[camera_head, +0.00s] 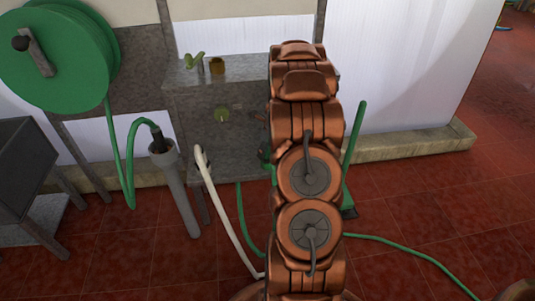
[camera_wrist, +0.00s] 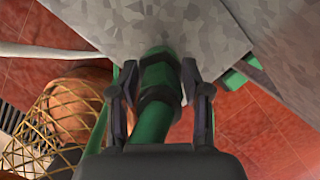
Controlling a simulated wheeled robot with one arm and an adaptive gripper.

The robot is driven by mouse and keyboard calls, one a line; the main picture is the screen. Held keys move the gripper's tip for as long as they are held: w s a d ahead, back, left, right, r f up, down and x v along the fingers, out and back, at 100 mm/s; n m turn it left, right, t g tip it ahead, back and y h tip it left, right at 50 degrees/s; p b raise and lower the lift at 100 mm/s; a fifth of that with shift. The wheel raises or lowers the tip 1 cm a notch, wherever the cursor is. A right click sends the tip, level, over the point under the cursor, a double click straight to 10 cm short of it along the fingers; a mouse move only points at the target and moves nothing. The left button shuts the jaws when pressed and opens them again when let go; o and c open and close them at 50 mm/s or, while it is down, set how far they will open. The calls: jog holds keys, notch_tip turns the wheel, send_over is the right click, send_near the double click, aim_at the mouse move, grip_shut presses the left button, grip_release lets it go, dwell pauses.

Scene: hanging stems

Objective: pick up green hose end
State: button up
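In the wrist view the green hose end (camera_wrist: 158,65), with dark collars around it, points away from me toward a grey metal surface. My gripper (camera_wrist: 160,68) has one finger on each side of it. The fingers look open, with narrow gaps to the hose end, though contact on the left side is hard to tell. In the head view my copper-coloured arm hides most of the gripper and the hose end. A green hose (camera_head: 241,210) runs down to the floor left of my arm.
A green hose reel (camera_head: 60,60) is on the left, its hose looping into a grey upright pipe (camera_head: 180,195). A grey metal stand (camera_head: 190,100) is behind my arm. A white hose (camera_head: 222,205) curves beside it. A wire basket (camera_wrist: 60,130) shows at lower left. Red tiles are clear at right.

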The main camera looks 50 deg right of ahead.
jog(key=c, duration=0.8)
jog(key=shift+r, duration=0.1)
